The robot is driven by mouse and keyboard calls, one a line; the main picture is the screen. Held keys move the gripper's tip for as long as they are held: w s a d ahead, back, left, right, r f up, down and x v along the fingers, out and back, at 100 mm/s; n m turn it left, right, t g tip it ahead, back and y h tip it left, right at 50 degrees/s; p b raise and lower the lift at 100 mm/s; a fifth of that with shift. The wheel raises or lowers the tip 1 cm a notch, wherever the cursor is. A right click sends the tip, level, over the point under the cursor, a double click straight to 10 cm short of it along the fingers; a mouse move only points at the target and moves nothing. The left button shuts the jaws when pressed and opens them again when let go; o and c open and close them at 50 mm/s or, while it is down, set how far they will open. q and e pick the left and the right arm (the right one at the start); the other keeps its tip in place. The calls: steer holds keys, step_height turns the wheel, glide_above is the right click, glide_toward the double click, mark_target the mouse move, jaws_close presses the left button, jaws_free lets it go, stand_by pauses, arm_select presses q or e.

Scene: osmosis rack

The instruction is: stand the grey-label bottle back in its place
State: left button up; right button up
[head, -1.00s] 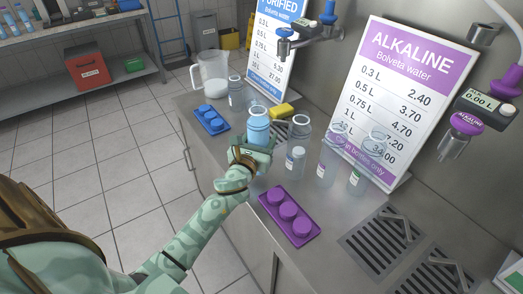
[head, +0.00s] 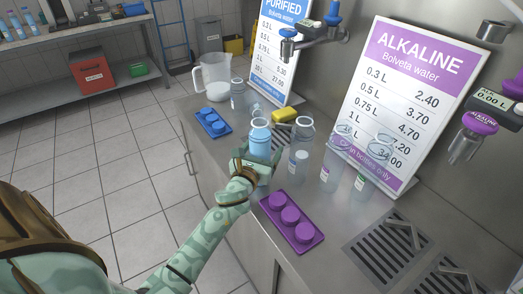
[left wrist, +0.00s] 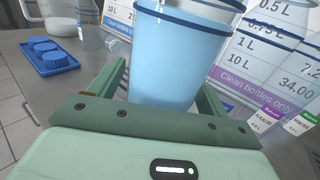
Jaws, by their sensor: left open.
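My left gripper (head: 255,168) is open, its fingers on either side of a light-blue, dark-rimmed cup-like container (head: 259,142), which looks like a nested stack. In the left wrist view the container (left wrist: 175,60) stands between the spread fingers (left wrist: 160,95). Clear bottles stand just right of it: one with a pale label (head: 298,160), one with a purple label (head: 328,176), one with a green label (head: 360,182). Another bottle (head: 238,98) stands near the pitcher. I cannot tell which label is grey. My right gripper is not in view.
A purple tray with round caps (head: 292,222) lies at the counter's front edge; a blue one (head: 213,124) lies further back. A pitcher (head: 214,78), a yellow sponge (head: 284,115) and price signs (head: 405,95) stand behind. Taps overhang the drain grates (head: 390,247).

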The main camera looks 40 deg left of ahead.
arm_select(q)
steer(key=v, duration=1.2)
steer(key=shift+r, duration=0.25)
